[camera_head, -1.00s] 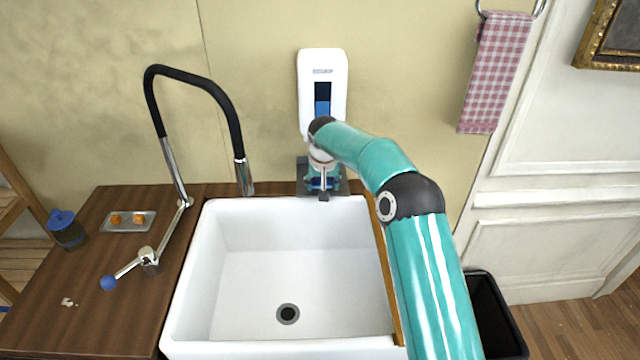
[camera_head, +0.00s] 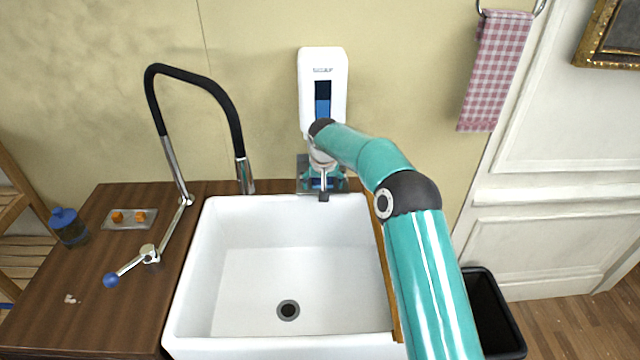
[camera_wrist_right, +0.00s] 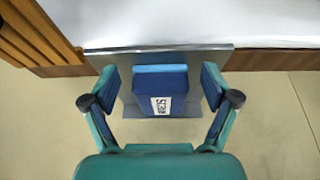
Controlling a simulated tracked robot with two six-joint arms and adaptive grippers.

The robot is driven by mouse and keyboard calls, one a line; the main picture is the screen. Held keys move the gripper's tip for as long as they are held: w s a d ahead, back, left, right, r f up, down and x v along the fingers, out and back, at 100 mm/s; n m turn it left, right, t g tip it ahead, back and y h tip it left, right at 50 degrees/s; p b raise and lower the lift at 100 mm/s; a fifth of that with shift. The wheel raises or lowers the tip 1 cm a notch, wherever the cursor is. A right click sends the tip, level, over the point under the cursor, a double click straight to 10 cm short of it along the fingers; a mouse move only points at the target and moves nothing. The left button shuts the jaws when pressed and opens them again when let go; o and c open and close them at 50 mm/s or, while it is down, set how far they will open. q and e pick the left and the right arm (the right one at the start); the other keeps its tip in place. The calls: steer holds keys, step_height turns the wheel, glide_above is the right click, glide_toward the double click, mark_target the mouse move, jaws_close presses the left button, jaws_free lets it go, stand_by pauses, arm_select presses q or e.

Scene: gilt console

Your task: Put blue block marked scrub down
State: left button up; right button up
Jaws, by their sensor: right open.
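The blue block (camera_wrist_right: 160,82) has a lighter blue top strip and a white label with dark lettering. In the right wrist view it rests on a grey metal plate (camera_wrist_right: 215,60) at the sink's edge. My right gripper (camera_wrist_right: 160,88) is open, with one finger on each side of the block and a small gap at both sides. In the head view my right gripper (camera_head: 322,182) is behind the sink, under the dispenser, and its own wrist largely hides the block. My left gripper is in neither view.
A white sink (camera_head: 285,265) lies in front, with a black-hosed tap (camera_head: 195,80) at its left. A white soap dispenser (camera_head: 323,75) hangs close above my right wrist. A small tray (camera_head: 130,225) with orange pieces and a blue-lidded jar (camera_head: 68,228) stand on the left counter.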

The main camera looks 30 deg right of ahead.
steer(key=b+v, duration=0.2)
steer(key=v, duration=1)
steer(key=shift+r, duration=0.1)
